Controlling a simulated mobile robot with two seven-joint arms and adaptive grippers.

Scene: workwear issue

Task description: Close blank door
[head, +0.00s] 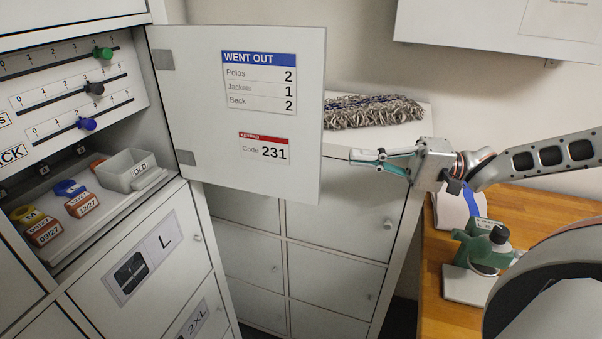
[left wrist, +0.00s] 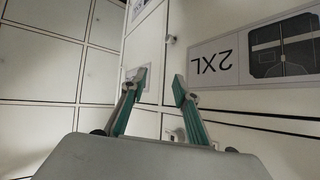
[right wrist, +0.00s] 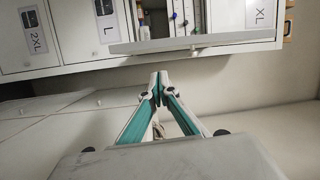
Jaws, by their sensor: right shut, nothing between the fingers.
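The white door (head: 240,180) stands swung open from the left cabinet, hinged at its left edge. The side facing me carries a "WENT OUT" sheet (head: 260,82) and a red-headed keypad code label (head: 264,146). My right gripper (head: 352,156) is shut and empty, just right of the door's free edge, with a small gap showing. In the right wrist view its closed fingertips (right wrist: 159,76) point towards a pale slab (right wrist: 195,43), apparently the door's edge. My left gripper (left wrist: 158,82) is open and empty in front of the 2XL door (left wrist: 250,55); it is not visible in the head view.
A mop head (head: 372,112) lies on the low cabinet behind the door. A wooden bench (head: 445,315) with a green device (head: 480,243) stands at right, under my right arm.

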